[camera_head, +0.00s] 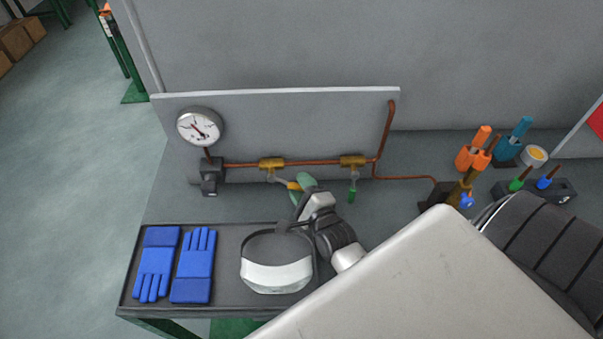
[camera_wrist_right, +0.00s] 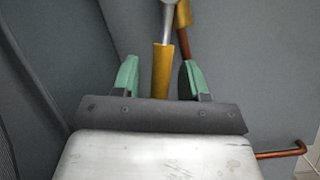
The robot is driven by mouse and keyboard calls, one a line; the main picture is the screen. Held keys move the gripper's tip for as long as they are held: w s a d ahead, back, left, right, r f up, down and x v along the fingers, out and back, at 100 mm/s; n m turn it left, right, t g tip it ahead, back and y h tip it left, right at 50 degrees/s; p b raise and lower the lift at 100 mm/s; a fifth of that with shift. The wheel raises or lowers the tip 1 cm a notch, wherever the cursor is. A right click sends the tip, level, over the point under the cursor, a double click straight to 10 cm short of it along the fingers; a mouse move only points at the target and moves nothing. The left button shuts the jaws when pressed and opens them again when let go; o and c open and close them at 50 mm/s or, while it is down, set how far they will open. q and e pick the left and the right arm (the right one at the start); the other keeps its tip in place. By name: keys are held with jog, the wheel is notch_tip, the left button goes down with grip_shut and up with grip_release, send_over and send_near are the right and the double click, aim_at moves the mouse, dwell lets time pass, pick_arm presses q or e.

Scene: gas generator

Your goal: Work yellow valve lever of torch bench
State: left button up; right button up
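The yellow valve lever (camera_head: 293,186) hangs below a brass valve (camera_head: 272,163) on the copper pipe of the torch bench. In the right wrist view the yellow lever (camera_wrist_right: 161,70) stands between the two green fingers of my right gripper (camera_wrist_right: 160,64). A gap shows on each side, so the fingers are open and do not seem to touch it. In the head view my right gripper (camera_head: 301,188) is at the lever and partly hides its end. My left gripper is in neither view.
A second valve (camera_head: 352,161) with a green lever (camera_head: 352,191) is to the right. A pressure gauge (camera_head: 200,127) is at the left. Blue gloves (camera_head: 194,265) and a face shield (camera_head: 276,276) lie on the dark tray table (camera_head: 225,236). Torches (camera_head: 474,150) stand at the right.

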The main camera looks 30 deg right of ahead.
jog(key=r, duration=0.4)
jog(key=shift+s+d+r+b, duration=0.2)
jog(key=shift+s+d+b, duration=0.1)
jog(key=shift+b, duration=0.1)
jog(key=shift+o, duration=1.3)
jog(key=s+d+r, duration=0.2)
jog(key=s, duration=0.1)
jog(key=shift+s+d+r+b, duration=0.1)
jog(key=shift+s+r+b, duration=0.1)
jog(key=shift+r+b, duration=0.2)
jog(key=s+r, duration=0.1)
jog(key=s, duration=0.1)
jog(key=s+d+r, duration=0.1)
jog(key=s, duration=0.1)
jog(key=s+d+r, duration=0.1)
jog(key=s, duration=0.1)
jog(key=shift+d+r+b, duration=0.1)
jog(key=shift+r+b, duration=0.05)
jog(key=shift+b, duration=0.15)
jog(key=shift+c, duration=1.3)
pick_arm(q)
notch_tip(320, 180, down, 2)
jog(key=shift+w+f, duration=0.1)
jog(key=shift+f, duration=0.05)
pick_arm(e)
jog(key=shift+s+d+r, duration=0.2)
jog(key=shift+d+r, duration=0.05)
jog(key=shift+r, duration=0.05)
jog(key=shift+w, duration=0.1)
jog(key=shift+f, duration=0.1)
